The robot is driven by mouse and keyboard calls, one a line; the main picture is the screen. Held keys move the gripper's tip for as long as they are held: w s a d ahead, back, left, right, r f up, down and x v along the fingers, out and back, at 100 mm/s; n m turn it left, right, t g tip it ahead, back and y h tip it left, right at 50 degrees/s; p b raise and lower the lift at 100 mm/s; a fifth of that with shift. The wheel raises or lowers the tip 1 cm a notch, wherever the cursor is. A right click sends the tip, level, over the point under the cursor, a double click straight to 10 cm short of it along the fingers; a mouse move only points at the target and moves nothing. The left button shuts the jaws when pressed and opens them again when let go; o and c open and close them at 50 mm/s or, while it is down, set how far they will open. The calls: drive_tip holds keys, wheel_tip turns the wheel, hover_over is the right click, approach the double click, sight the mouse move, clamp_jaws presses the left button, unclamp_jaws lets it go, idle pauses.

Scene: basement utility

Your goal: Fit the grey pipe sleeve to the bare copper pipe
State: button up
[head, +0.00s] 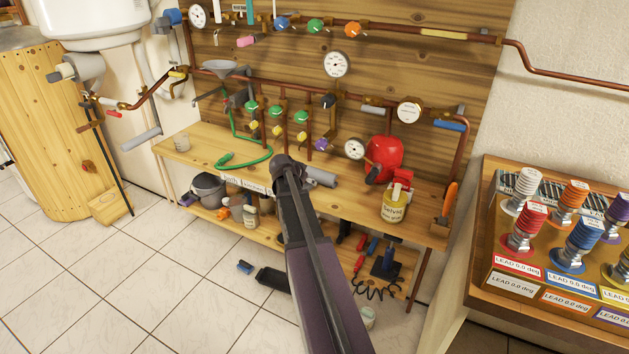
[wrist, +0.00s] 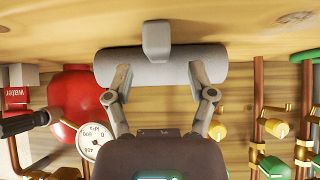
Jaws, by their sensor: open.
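The grey pipe sleeve (head: 322,177) lies on the wooden bench, partly hidden behind my arm in the head view. In the wrist view the sleeve (wrist: 158,68) is a grey cylinder lying across the picture, with a grey block-like part on its middle. My gripper (wrist: 160,82) is open, its two fingers reaching to the sleeve's near side; I cannot tell whether they touch it. In the head view my gripper's fingers are hidden by the arm. Copper pipes (head: 460,155) run over the wooden board; I cannot tell which bare stretch is the task's.
Valves and gauges crowd the board behind. A labelled spring stand (head: 545,282) is at the far right.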

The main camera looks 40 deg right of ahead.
drive_tip(key=shift+b+x, duration=0.9)
drive_tip(key=shift+x, duration=0.8)
drive_tip(key=shift+c, duration=0.2)
clamp_jaws()
